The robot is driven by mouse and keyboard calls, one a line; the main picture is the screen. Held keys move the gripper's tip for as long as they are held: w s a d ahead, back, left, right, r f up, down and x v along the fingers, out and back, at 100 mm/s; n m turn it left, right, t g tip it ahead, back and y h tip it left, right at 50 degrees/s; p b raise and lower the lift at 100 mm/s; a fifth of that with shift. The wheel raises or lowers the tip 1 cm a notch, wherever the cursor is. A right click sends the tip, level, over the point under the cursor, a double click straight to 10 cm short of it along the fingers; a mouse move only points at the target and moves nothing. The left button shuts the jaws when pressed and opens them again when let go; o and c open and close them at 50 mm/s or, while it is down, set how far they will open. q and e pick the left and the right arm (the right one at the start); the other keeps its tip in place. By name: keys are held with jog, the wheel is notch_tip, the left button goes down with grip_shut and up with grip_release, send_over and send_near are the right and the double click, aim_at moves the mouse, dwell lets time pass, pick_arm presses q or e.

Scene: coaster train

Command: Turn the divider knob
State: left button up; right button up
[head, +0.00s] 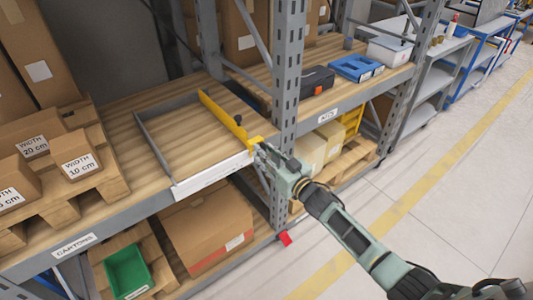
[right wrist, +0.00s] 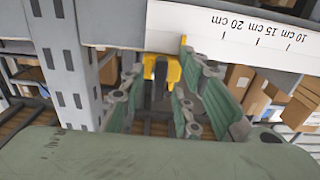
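A yellow divider (head: 222,114) lies across a grey-framed bay on the wooden shelf. Its yellow front end (head: 254,141) sits at the shelf's front edge. In the right wrist view a dark knob (right wrist: 160,80) shows in front of the yellow divider end (right wrist: 173,70). My right gripper (head: 264,152) is at this front end. In the right wrist view, its green-padded fingers (right wrist: 166,85) are apart, one on each side of the knob. Contact with the knob cannot be made out. My left gripper is not in view.
A white scale strip (right wrist: 235,30) marked 10, 15 and 20 cm runs along the bay front. A grey rack upright (head: 287,75) stands close beside the gripper. Cartons labelled with widths (head: 77,158) stand on a pallet at left. The aisle floor (head: 470,190) is clear.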

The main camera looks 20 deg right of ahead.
grip_shut()
dwell(0.3)
jog(key=shift+n, duration=0.3)
jog(key=n+b, duration=0.5)
jog(key=n, duration=1.6)
jog(key=shift+d+r+b, duration=0.1)
jog(key=shift+b, duration=0.3)
dwell(0.4)
grip_release()
